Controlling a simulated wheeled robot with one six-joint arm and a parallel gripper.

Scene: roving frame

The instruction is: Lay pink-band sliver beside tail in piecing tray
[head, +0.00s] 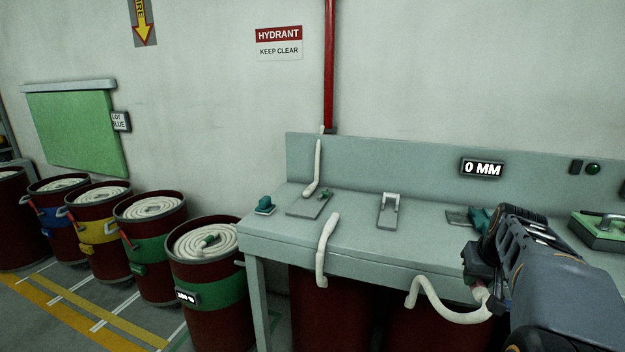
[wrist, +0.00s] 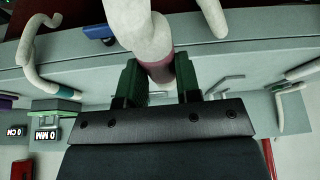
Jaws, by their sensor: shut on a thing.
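My gripper (head: 484,288) is shut on the pink-band sliver (head: 440,309), a thick white rope. The sliver hangs in front of the bench edge and curls up to the left. In the wrist view my gripper (wrist: 159,80) has its green fingers on either side of the sliver's pink band (wrist: 158,70). A flat grey tray (head: 303,208) with a green part lies at the bench's left. A white sliver tail (head: 317,165) comes down to it from the backboard. I cannot be sure that this is the piecing tray. My gripper is well right of it.
Another white sliver (head: 327,245) drapes over the bench (head: 360,240) front. A metal clamp plate (head: 388,212) and a small teal block (head: 264,205) stand on top. A display (head: 482,168) reads 0 MM. Red drums of coiled sliver (head: 205,240) stand at left.

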